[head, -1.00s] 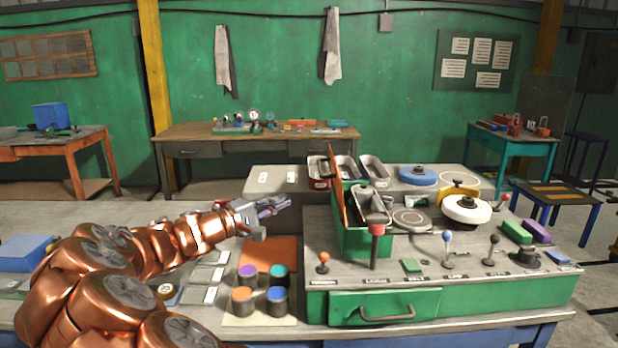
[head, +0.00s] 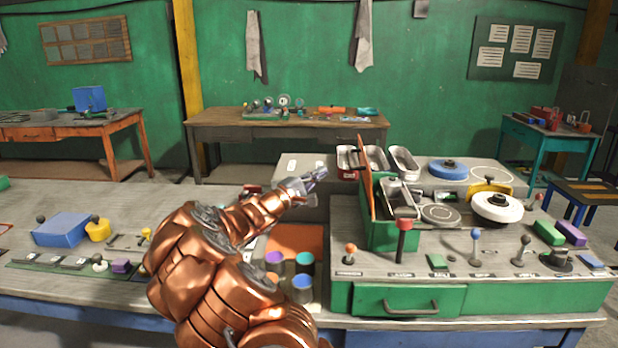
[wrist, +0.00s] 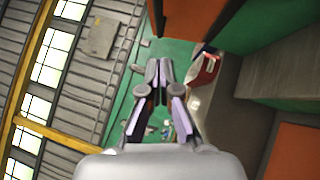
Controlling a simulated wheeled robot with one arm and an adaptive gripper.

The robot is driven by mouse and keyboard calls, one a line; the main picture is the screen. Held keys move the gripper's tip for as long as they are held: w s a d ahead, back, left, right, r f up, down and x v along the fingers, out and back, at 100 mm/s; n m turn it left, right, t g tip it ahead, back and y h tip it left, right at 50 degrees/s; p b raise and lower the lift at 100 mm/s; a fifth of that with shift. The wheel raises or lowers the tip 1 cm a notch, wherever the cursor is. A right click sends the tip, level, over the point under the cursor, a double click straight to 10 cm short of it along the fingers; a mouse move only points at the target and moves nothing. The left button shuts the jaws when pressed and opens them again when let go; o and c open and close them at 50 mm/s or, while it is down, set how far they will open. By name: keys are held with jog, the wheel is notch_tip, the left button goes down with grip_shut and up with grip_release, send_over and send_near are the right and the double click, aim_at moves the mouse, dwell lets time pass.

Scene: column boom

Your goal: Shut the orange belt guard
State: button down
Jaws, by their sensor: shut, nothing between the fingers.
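The orange belt guard (head: 366,185) is a thin panel standing upright, open, along the left edge of a green housing (head: 405,236) on the workbench. In the head view I see it almost edge-on. In the wrist view an orange panel, likely the guard (wrist: 188,16), fills part of the top edge. My gripper (head: 321,173) is shut and empty, at the left of the guard and near the height of its upper half. A gap shows between them in the head view. It also shows in the wrist view (wrist: 159,72), with its fingertips together.
A red-topped lever (head: 404,228) stands in front of the housing. Metal bins (head: 404,163) sit behind it and a white wheel (head: 497,207) to its right. Space above the housing is clear.

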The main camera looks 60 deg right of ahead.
jog(key=s+d+r+p, duration=0.2)
jog(key=s+d, duration=0.2)
jog(key=shift+s, duration=0.15)
dwell(0.5)
